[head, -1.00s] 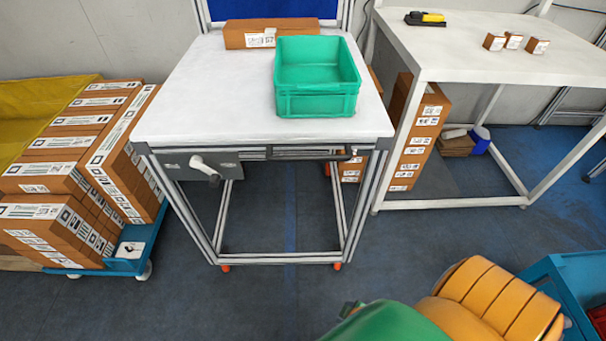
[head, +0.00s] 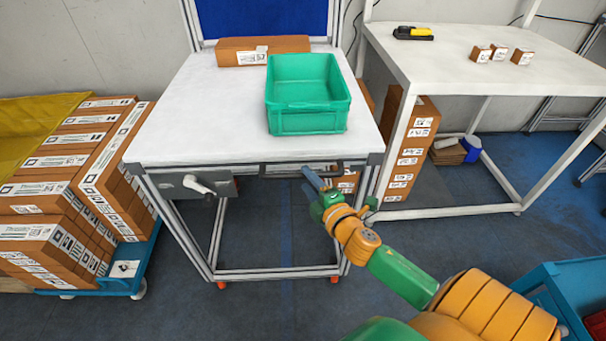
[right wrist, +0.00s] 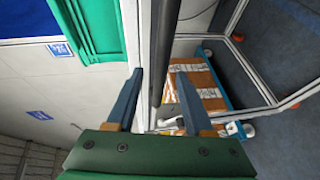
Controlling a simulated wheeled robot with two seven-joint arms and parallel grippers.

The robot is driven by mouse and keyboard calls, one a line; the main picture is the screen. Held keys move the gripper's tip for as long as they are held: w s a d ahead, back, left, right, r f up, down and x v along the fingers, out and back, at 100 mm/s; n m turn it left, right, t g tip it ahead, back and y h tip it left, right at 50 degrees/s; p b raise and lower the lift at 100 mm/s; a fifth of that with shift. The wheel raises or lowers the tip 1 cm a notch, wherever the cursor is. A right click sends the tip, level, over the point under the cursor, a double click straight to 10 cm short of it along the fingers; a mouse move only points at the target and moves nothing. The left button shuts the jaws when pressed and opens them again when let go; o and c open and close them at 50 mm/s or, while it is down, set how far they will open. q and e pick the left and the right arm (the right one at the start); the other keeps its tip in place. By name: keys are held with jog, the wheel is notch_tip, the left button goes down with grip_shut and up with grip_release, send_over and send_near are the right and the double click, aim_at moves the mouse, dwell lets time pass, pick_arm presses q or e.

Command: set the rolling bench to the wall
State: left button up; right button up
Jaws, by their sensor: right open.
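The rolling bench (head: 190,115) has a white top, a grey metal frame and small orange feet or casters. A dark bar handle (head: 285,172) runs along the right part of its front edge. My right gripper (head: 311,178) is at this handle. In the right wrist view, its two fingers (right wrist: 158,76) are spread apart, with the dark bar (right wrist: 167,40) showing between their tips. I cannot tell whether either finger touches it. The grey wall (head: 120,40) stands behind the bench. My left gripper is out of view.
A green crate (head: 308,121) and a flat carton (head: 232,52) are on the bench. A blue cart of stacked cartons (head: 60,185) stands left. A white table (head: 460,70) and a carton stack (head: 405,160) stand close on the right. A teal cart (head: 570,275) is at lower right.

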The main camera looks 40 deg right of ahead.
aim_at(304, 178)
jog(key=x, duration=0.3)
jog(key=shift+w+f, duration=0.1)
jog(key=shift+w, duration=0.2)
grip_shut()
jog(key=shift+f, duration=0.1)
dwell(1.1)
